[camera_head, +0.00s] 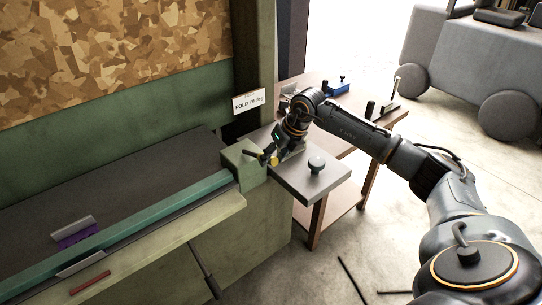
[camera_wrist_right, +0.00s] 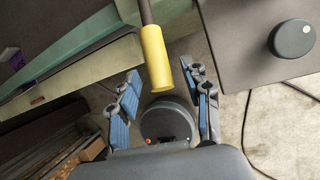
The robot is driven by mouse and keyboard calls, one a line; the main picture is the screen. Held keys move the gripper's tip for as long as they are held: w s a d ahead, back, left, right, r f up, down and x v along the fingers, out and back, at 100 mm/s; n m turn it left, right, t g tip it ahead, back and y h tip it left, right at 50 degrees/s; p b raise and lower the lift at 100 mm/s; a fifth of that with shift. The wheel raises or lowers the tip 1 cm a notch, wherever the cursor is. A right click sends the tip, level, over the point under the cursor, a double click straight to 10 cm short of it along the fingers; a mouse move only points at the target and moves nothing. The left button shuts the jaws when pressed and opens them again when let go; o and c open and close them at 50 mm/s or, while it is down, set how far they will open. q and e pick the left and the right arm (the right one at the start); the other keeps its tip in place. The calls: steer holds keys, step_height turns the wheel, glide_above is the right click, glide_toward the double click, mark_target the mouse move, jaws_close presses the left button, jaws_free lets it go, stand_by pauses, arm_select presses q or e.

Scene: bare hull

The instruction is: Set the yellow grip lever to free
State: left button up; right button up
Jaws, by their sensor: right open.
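The yellow grip lever (camera_wrist_right: 155,58) has a yellow cylindrical grip on a dark rod. In the head view its yellow end (camera_head: 274,161) shows beside the green block (camera_head: 243,166) at the end of the bench machine. My right gripper (camera_wrist_right: 164,78) is open, with one blue-padded finger on each side of the yellow grip in the wrist view. The grip appears apart from both fingers; the depth between them is hard to tell. In the head view my right gripper (camera_head: 279,151) is small and partly merges with the lever. My left gripper is not in view.
A grey plate (camera_head: 310,178) with a dark round knob (camera_head: 317,164) lies right of the lever. A sign (camera_head: 249,101) reads "FOLD 70 deg". A wooden table (camera_head: 345,108) with a blue item (camera_head: 338,86) stands behind. A long green bar (camera_head: 150,222) runs left.

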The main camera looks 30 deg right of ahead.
steer(key=shift+w+a+f, duration=0.15)
steer(key=shift+w+f, duration=0.1)
steer(key=shift+f, duration=0.2)
steer(key=shift+w+f, duration=0.1)
steer(key=shift+f, duration=0.5)
steer(key=c, duration=1)
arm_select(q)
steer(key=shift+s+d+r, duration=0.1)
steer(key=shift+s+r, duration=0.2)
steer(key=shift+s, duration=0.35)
arm_select(e)
jaws_close()
steer(key=shift+w, duration=0.1)
